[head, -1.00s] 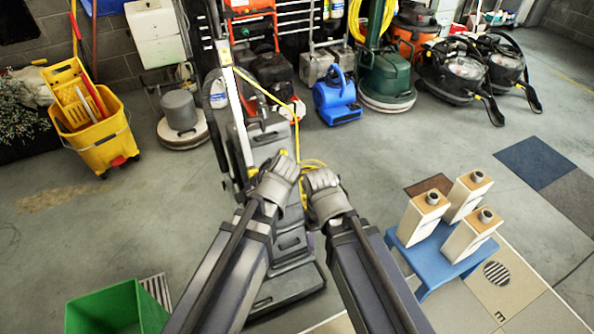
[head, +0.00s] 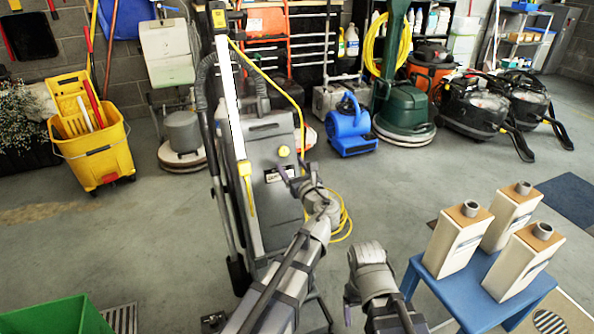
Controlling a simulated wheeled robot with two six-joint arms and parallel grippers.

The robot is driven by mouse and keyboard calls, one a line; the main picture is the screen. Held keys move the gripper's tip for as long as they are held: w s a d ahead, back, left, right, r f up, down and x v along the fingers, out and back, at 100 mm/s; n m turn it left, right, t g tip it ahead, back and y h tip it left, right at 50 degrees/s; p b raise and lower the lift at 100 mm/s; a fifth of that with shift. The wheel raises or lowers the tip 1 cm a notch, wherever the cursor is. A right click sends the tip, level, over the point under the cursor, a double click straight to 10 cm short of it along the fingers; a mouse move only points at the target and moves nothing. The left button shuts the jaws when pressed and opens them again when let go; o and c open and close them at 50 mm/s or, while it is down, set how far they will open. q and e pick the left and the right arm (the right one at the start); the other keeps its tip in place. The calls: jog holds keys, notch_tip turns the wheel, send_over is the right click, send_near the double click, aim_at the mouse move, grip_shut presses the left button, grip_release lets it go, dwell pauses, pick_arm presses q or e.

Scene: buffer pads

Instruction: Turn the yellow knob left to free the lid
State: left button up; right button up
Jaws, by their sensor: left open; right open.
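The tall grey floor machine (head: 268,215) stands upright in front of me. A round yellow knob (head: 284,151) sits high on its grey front panel, above a small dark label. My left gripper (head: 297,171) is open, its fingers spread and pointing at the panel just below and right of the knob in the picture. It holds nothing, and I cannot tell whether it touches the panel. My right gripper (head: 366,250) is lower and to the right, away from the machine; its fingertips are mostly hidden behind its own body. The lid's edges are not clear.
A yellow cord (head: 342,218) loops beside the machine. A blue stool (head: 470,292) with three pale wood-topped boxes stands at right. A green bin (head: 62,318) is at lower left. A yellow mop bucket (head: 95,150) and other cleaning machines line the back; open floor lies between.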

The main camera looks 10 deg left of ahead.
aim_at(284, 151)
pick_arm(q)
jog(key=shift+m, duration=0.4)
jog(key=shift+w+d+x, duration=0.1)
jog(key=shift+d+x, duration=0.05)
jog(key=shift+x, duration=1.15)
jog(key=shift+w+d+x, duration=0.1)
jog(key=shift+d+x, duration=0.05)
jog(key=shift+x, duration=1.2)
jog(key=shift+w+d+x, duration=0.1)
jog(key=shift+x, duration=1.2)
jog(key=shift+f, duration=0.1)
grip_shut()
